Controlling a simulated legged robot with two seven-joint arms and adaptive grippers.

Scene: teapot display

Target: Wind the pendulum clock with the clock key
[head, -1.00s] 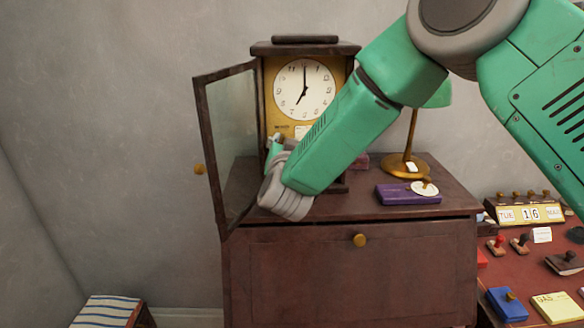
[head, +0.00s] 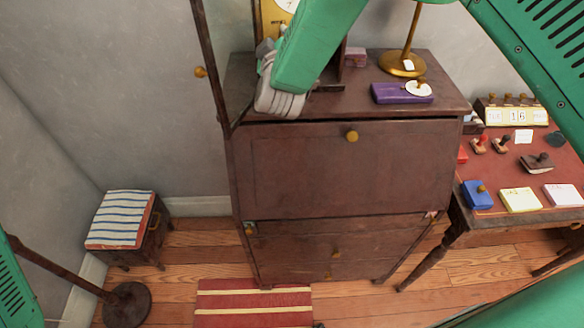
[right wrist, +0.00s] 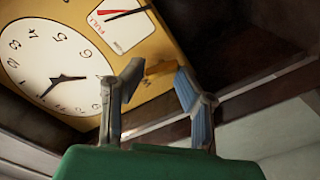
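The pendulum clock stands on a dark cabinet. The head view cuts off its top and shows part of its gold front (head: 270,18). Its glass door (head: 210,65) hangs open to the left. The right wrist view shows its white dial (right wrist: 50,68) and a small inset gauge (right wrist: 122,18), both tilted. My right gripper (right wrist: 160,78) is close in front of the gold front below the dial. Its fingers appear closed on a small gold piece, seemingly the clock key (right wrist: 161,71). Whether the key touches the clock is unclear. My left gripper is out of view.
The cabinet (head: 300,170) also carries a brass lamp base (head: 403,65) and a purple box (head: 400,93). A desk (head: 495,168) with stamps and notepads stands to the right. A striped stool (head: 120,220) stands at left, and a red striped rug (head: 250,305) lies in front.

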